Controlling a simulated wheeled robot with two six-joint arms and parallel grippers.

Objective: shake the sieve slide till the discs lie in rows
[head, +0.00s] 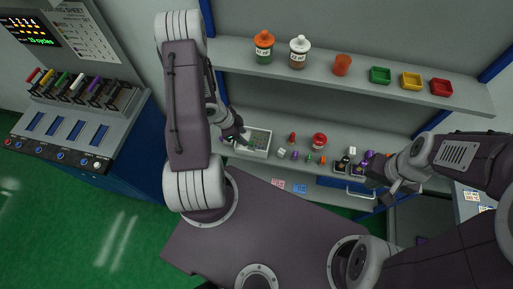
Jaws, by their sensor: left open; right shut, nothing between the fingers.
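A shallow white tray (268,146), which looks like the sieve slide, lies on the lower shelf left of centre. Small greenish spots show on its floor; they are too small to tell whether they are discs or holes, or if they lie in rows. My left gripper (240,139) is open at the tray's left edge, its fingers close to the rim; I cannot tell whether they touch it. My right gripper (393,196) is shut and empty, well to the right, in front of the shelf's right end.
A holder (346,172) with dark and purple items is near my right gripper. A lever console (75,115) stands at left.

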